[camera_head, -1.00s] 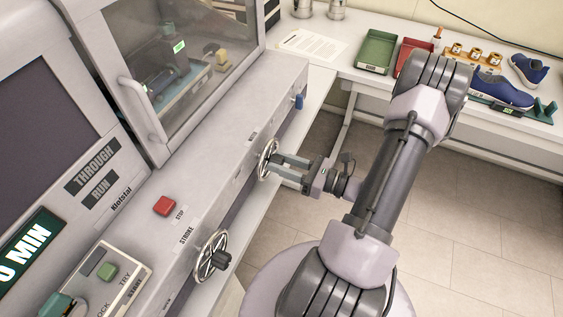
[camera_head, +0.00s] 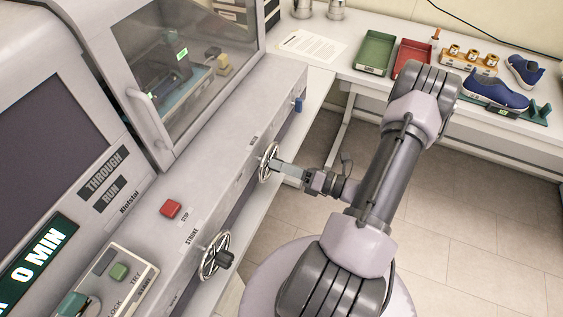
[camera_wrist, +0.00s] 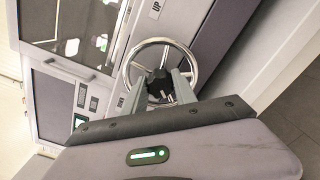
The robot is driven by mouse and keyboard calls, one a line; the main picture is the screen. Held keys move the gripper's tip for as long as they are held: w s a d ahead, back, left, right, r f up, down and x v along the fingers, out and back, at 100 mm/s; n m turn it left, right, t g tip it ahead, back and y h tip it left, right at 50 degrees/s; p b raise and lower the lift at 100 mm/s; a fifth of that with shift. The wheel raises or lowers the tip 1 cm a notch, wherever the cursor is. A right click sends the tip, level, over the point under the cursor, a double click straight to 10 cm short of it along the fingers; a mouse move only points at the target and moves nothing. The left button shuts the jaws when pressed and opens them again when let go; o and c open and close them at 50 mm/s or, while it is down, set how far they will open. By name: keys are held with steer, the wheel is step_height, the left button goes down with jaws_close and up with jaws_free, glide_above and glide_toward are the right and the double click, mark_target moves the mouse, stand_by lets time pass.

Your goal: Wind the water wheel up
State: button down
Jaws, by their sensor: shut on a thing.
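A chromed handwheel (camera_head: 264,172) with a dark hub is on the sloping front panel of the grey machine. In the wrist view the same wheel's rim (camera_wrist: 193,52) shows, with the black hub knob (camera_wrist: 157,80) between my two fingers. My gripper (camera_head: 276,166) is shut on that hub; it also shows in the wrist view (camera_wrist: 135,90). A label reading "UP" is beside the wheel in the wrist view. A second handwheel (camera_head: 214,256) with a dark hub, near the word "STROKE", is lower on the panel.
A red stop button (camera_head: 171,209) and a blue knob (camera_head: 298,104) are on the same panel. A glazed door with a handle (camera_head: 146,121) is above it. A bench with a green tray (camera_head: 373,57), red tray (camera_head: 412,61) and blue shoes stands behind my arm.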

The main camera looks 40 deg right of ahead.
steer(key=shift+m+p, duration=0.4)
steer(key=shift+m, duration=0.9)
steer(key=c, duration=1)
jaws_free()
steer(key=shift+s, duration=0.15)
steer(key=v, duration=1.7)
steer(key=shift+p, duration=0.4)
steer(key=shift+s+d, duration=0.1)
steer(key=shift+d, duration=0.05)
